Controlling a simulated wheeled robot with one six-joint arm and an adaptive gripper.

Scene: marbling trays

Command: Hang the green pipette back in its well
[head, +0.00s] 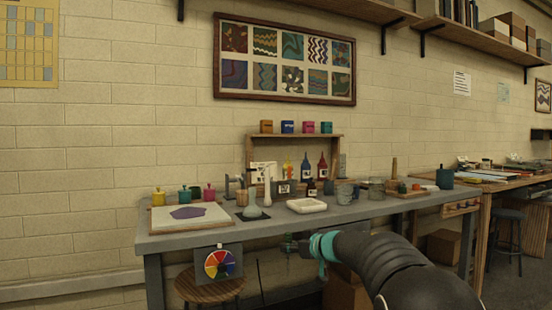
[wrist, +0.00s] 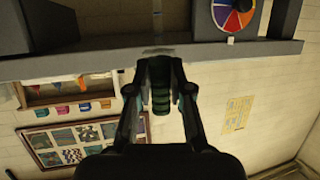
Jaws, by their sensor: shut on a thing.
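My gripper (head: 292,244) is in front of the grey table's front edge, below the tabletop, in the head view. In the wrist view my gripper (wrist: 157,88) is shut on a dark green, ribbed thing, which I take to be the green pipette (wrist: 160,88). Most of the pipette is hidden by the fingers, and its tip cannot be made out. In the head view it is too small and dark to tell apart from the gripper. I cannot pick out its well among the small things on the table.
The grey table (head: 340,222) carries a marbling tray (head: 165,222), paint pots (head: 209,192), a white dish (head: 306,205), bottles (head: 306,170) and glass jars (head: 345,194). A stool (head: 210,288) stands below.

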